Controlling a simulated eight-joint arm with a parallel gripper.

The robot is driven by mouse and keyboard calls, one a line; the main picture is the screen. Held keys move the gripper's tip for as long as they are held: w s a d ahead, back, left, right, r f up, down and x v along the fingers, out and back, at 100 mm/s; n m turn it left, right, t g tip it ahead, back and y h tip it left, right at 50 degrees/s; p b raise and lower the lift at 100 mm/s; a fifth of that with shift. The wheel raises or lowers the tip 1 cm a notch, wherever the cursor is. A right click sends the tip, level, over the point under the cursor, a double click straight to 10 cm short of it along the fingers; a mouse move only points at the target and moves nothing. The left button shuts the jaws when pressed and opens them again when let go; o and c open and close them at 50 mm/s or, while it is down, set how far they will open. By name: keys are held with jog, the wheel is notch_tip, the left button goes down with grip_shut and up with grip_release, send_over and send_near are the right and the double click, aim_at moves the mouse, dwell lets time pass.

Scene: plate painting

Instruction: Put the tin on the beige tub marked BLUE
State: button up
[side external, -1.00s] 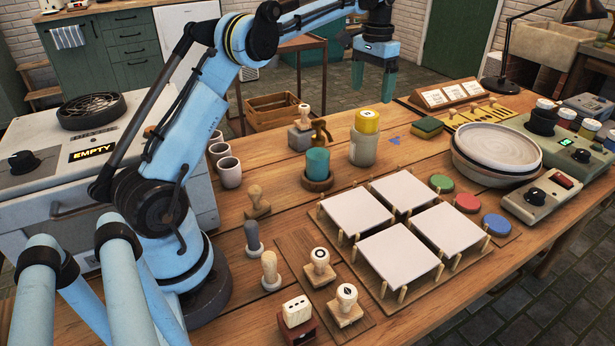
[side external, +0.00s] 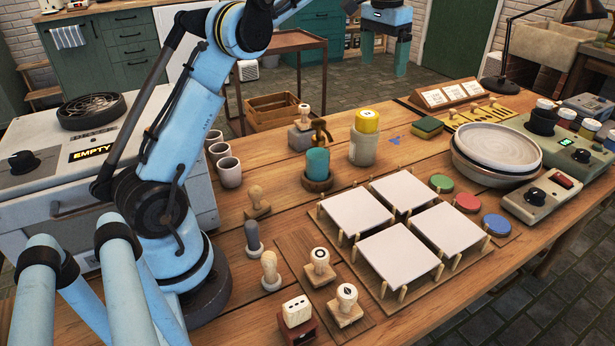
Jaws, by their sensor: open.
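My gripper (side external: 384,62) hangs open and empty at the top, high above the far side of the wooden table. No label reading BLUE is legible, so I cannot tell which thing is the beige tub. Several small pots with pale or coloured lids (side external: 567,117) stand at the far right. A glass jar with a yellow lid (side external: 364,138) stands upright at mid-table, below and left of my gripper. Round green (side external: 441,183), red (side external: 467,202) and blue (side external: 496,224) discs lie right of the tiles. I cannot tell which object is the tin.
White tiles (side external: 356,212) rest on wooden pegs at mid-table. Stacked plates (side external: 497,148) and a control box (side external: 540,197) stand at right. A teal cup (side external: 318,163), wooden stamps (side external: 319,266) and grey cups (side external: 229,172) stand left. A lamp (side external: 500,84) rises at the back.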

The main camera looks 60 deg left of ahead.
jog(key=s+d+f+m+t, duration=0.1)
jog(key=s+d+f+t, duration=0.3)
jog(key=s+d, duration=0.9)
jog(key=s+d+f+t, duration=0.2)
jog(key=s+f, duration=0.5)
jog(key=s, duration=0.1)
jog(key=shift+f, duration=0.4)
